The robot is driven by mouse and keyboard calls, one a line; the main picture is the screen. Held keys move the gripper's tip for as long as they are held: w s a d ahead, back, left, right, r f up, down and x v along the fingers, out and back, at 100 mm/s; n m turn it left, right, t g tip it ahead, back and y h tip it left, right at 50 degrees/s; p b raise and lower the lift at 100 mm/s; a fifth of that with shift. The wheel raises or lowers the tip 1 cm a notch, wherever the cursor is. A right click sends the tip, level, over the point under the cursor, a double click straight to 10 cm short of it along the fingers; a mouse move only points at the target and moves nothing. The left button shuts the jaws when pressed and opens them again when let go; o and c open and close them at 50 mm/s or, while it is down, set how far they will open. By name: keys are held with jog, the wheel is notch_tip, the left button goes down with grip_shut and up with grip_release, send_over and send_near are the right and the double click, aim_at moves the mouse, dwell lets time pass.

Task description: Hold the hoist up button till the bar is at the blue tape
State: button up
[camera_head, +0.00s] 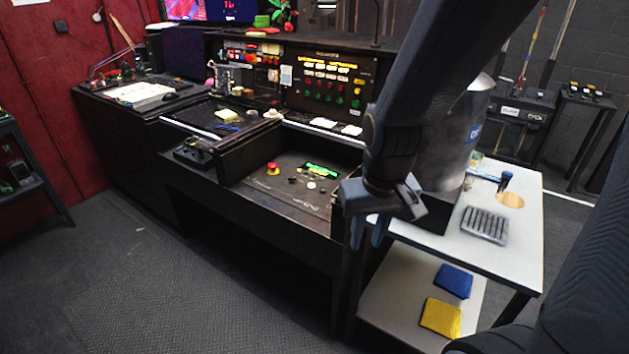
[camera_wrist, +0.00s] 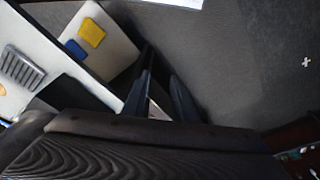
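A recessed control panel (camera_head: 290,190) sits in the dark desk, with a red mushroom button (camera_head: 272,168), a pale round button (camera_head: 311,185), small dark controls and a green-lit display (camera_head: 321,170). Its labels are too small to read, so I cannot tell which is the hoist up button. I cannot make out the bar or the blue tape. My gripper (camera_head: 368,235) points down, right of the panel and apart from it, by the white side table. Its fingers stand apart with nothing between them, also in the wrist view (camera_wrist: 161,75).
An upright panel (camera_head: 327,85) with rows of coloured buttons stands behind. The white side table (camera_head: 520,240) holds a large metal cylinder (camera_head: 460,140) and a grey ridged pad (camera_head: 484,226); blue (camera_head: 453,281) and yellow (camera_head: 441,317) cloths lie on its lower shelf. Floor is clear at front left.

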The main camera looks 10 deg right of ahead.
grip_shut()
dwell(1.5)
